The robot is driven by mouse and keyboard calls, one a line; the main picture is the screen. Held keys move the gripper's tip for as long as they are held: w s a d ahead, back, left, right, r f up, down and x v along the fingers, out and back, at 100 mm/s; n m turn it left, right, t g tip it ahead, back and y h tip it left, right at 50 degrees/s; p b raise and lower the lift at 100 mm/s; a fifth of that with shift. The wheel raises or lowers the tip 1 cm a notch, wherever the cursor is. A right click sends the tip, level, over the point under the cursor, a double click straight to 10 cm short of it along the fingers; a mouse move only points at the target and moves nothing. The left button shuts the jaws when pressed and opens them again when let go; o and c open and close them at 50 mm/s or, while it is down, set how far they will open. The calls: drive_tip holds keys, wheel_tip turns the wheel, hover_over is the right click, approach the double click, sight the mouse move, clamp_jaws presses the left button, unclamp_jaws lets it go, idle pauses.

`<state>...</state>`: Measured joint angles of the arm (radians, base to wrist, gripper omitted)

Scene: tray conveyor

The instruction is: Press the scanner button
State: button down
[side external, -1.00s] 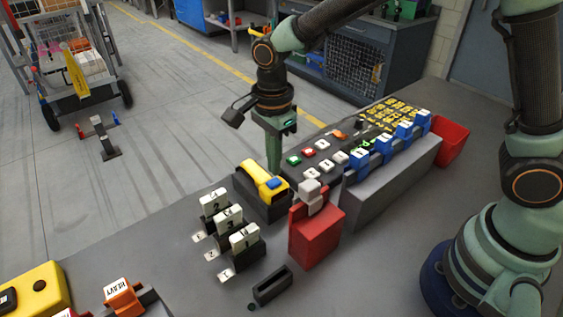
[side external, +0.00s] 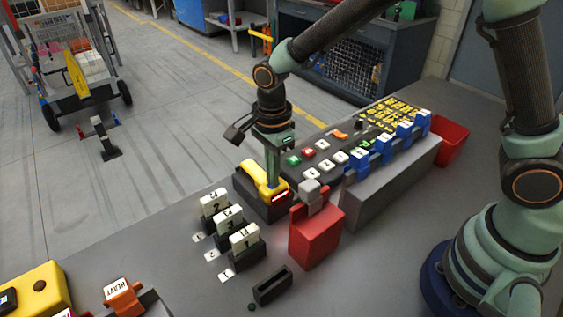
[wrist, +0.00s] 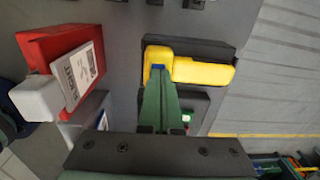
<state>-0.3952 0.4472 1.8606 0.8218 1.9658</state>
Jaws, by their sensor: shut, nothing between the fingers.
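The yellow scanner (side external: 250,171) sits on a black base at the middle of the bench. It also shows in the wrist view (wrist: 208,71). My gripper (side external: 272,183) is shut and empty, with its tips down on the scanner's head. In the wrist view, my shut fingertips (wrist: 158,75) meet the blue button (wrist: 158,67), of which only a small edge shows. The fingers hide the rest of it. A red glow (side external: 281,197) shows at the scanner's near end.
A red box (side external: 316,237) with a pale block on top stands close to the right of the scanner.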

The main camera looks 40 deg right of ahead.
drive_tip(key=shift+s+d+f, duration=0.1)
drive_tip(key=shift+s+f, duration=0.15)
drive_tip(key=shift+f, duration=0.2)
wheel_tip(320, 180, up, 15)
drive_tip(key=shift+w, duration=0.25)
idle(0.5)
drive_tip(key=s+d+r+n+t, duration=0.1)
drive_tip(key=s+d+n+t, duration=0.1)
drive_tip(key=s+d+n, duration=0.3)
drive_tip(key=s+d+r+n+t, duration=0.1)
drive_tip(key=s+d+n+t, duration=0.2)
drive_tip(key=d+n, duration=0.7)
drive_tip(key=shift+s+d+n, duration=0.4)
drive_tip(key=shift+s+n, duration=0.5)
drive_tip(key=shift+n, duration=0.6)
drive_tip(key=shift+r, duration=0.1)
